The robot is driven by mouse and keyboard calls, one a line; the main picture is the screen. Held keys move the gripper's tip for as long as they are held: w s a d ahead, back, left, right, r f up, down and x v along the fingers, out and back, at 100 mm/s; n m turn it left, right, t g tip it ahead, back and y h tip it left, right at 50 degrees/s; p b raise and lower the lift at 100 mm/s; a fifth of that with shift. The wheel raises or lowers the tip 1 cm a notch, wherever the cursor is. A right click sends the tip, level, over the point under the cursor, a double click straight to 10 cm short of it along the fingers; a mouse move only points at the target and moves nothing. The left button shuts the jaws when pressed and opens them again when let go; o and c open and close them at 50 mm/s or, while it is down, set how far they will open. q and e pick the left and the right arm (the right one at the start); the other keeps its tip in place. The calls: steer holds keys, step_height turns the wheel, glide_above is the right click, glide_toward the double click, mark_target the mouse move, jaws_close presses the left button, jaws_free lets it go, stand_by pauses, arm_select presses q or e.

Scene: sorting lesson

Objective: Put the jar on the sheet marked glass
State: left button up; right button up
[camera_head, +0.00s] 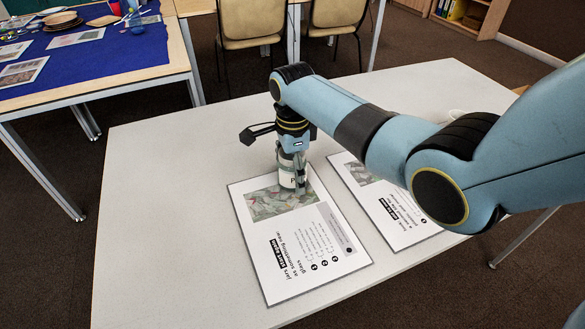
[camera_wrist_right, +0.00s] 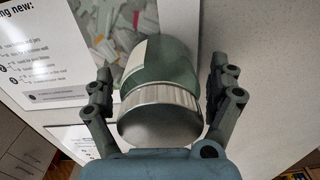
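The jar (camera_head: 287,177) is clear glass with a white label and stands upright at the top edge of the sheet marked glass (camera_head: 312,269). In the right wrist view the jar (camera_wrist_right: 163,68) shows its pale ribbed lid toward me, with the sheet's picture behind it. My right gripper (camera_head: 293,186) is lowered around the jar from above. Its fingers (camera_wrist_right: 160,85) stand on either side of the jar, with narrow gaps seen. A finger hides part of the jar, and its exact base contact is hard to see. My left gripper is not in view.
A second printed sheet (camera_head: 402,226) lies to the right, partly under my right arm. The pale table (camera_head: 160,200) is clear on the left. A blue-covered table (camera_head: 90,58) with several items stands at the back left, and chairs (camera_head: 252,22) stand behind.

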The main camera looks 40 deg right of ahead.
step_height(320, 180, up, 12)
steer(key=shift+r+p, duration=0.15)
steer(key=shift+p, duration=0.9)
